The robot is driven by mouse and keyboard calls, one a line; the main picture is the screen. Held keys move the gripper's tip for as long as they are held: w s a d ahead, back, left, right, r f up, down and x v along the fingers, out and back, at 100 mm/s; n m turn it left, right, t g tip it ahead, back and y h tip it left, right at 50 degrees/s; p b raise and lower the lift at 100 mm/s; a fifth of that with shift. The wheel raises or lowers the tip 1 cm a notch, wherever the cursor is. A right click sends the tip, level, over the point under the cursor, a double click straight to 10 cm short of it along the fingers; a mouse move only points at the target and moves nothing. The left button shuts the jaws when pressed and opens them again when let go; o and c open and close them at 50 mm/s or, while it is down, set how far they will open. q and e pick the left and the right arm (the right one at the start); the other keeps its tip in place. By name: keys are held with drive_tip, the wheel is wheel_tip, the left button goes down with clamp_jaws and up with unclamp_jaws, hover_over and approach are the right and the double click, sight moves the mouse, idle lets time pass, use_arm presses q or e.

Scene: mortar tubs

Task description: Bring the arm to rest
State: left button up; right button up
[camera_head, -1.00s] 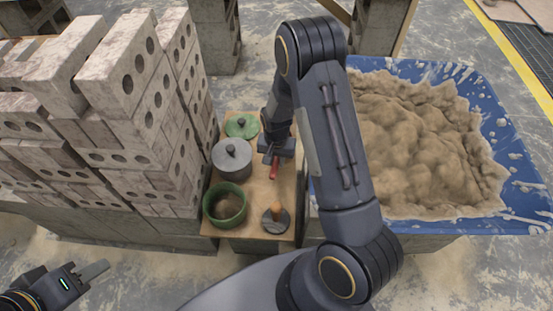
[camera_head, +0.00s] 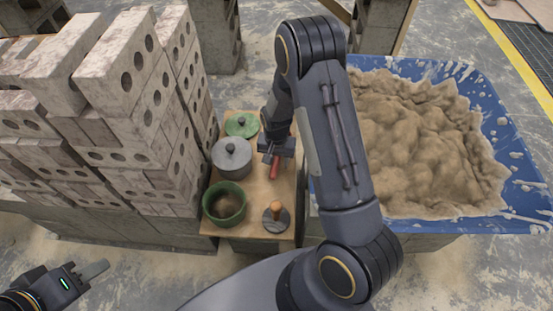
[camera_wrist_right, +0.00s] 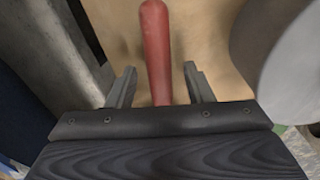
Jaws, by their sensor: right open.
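My right gripper (camera_wrist_right: 160,86) is open above the wooden board, its two fingers apart. A red handle (camera_wrist_right: 155,40) runs between and past the fingers in the wrist view, with a gap on each side. In the head view the right gripper (camera_head: 269,155) is partly hidden by its own arm, and the red handle (camera_head: 274,169) shows just below it. What the handle belongs to is hidden. My left gripper (camera_head: 92,271) is at the lower left over the floor, away from the objects; its fingers overlap from this angle.
The wooden board (camera_head: 254,190) holds a green lid (camera_head: 241,125), a grey lidded pot (camera_head: 232,160), a green bowl (camera_head: 224,204) and a float with an orange knob (camera_head: 276,217). Stacked blocks (camera_head: 125,75) rise close on the left. A blue tub (camera_head: 520,165) of sand stands right.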

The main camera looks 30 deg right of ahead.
wheel_tip(320, 180, up, 7)
drive_tip(key=shift+f+p, duration=0.1)
drive_tip(key=shift+p, duration=0.85)
drive_tip(key=shift+r, duration=0.3)
